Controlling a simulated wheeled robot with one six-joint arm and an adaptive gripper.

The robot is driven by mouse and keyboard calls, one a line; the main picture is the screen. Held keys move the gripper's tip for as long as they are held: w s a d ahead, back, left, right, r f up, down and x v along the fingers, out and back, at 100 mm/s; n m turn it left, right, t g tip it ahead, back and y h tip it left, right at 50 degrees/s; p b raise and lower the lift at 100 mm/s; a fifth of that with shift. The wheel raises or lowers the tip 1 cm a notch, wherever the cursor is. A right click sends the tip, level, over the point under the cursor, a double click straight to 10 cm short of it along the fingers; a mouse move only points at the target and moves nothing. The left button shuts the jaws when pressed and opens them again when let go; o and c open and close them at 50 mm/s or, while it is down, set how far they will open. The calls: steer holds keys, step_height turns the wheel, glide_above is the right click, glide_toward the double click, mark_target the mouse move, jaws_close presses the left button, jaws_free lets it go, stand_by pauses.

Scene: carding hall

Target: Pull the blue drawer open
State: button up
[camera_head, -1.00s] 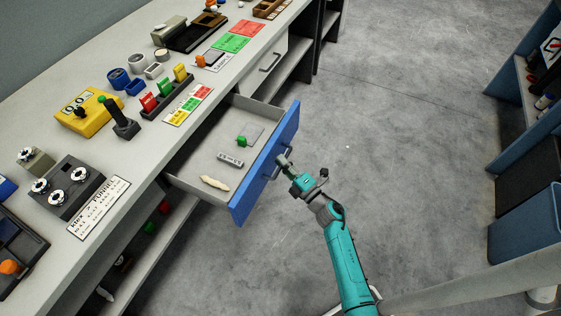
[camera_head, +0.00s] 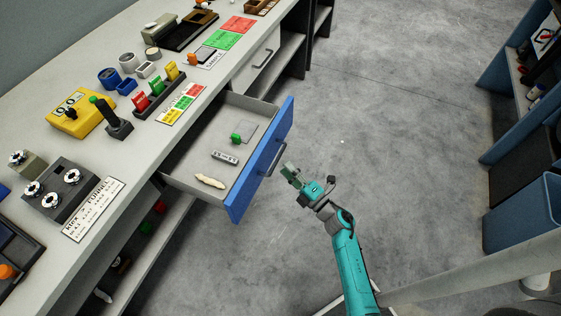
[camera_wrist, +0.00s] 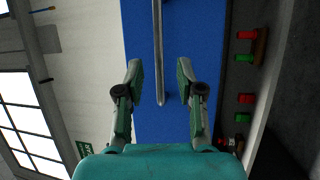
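The blue drawer (camera_head: 243,198) stands pulled out from the workbench, with its inside in view. Its front also shows in the wrist view (camera_wrist: 180,126). The drawer's bar handle (camera_head: 274,161) is on the blue front; in the wrist view the handle (camera_wrist: 158,60) runs down between the two fingers without either finger touching it. My gripper (camera_head: 290,172) is just right of the handle, apart from it. In the wrist view my gripper (camera_wrist: 160,78) is open, with a clear gap between its fingertips.
Inside the drawer lie a green-knobbed item (camera_head: 236,138), a grey labelled block (camera_head: 224,157) and a pale elongated piece (camera_head: 209,181). The workbench top (camera_head: 190,125) holds several controls. Floor to the right is clear up to a blue shelf unit (camera_head: 510,70).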

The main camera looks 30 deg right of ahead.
steer(key=v, duration=0.6)
steer(key=shift+s, duration=0.25)
steer(key=shift+f, duration=0.1)
steer(key=s+a+r+m+g+h, duration=0.1)
steer(key=s+a+r+m, duration=0.2)
steer(key=s, duration=0.7)
steer(key=s+a+r+m+g+h, duration=0.2)
steer(key=s+a+r+m, duration=0.1)
steer(key=s+r+m, duration=0.4)
steer(key=s+a+r+m+g+h, duration=0.1)
steer(key=s+a+r+m, duration=0.3)
steer(key=s+m, duration=0.5)
steer(key=s+r, duration=0.1)
steer(key=s, duration=0.4)
steer(key=shift+s+r+m+g, duration=0.2)
steer(key=shift+m+g, duration=0.1)
steer(key=shift+m, duration=0.1)
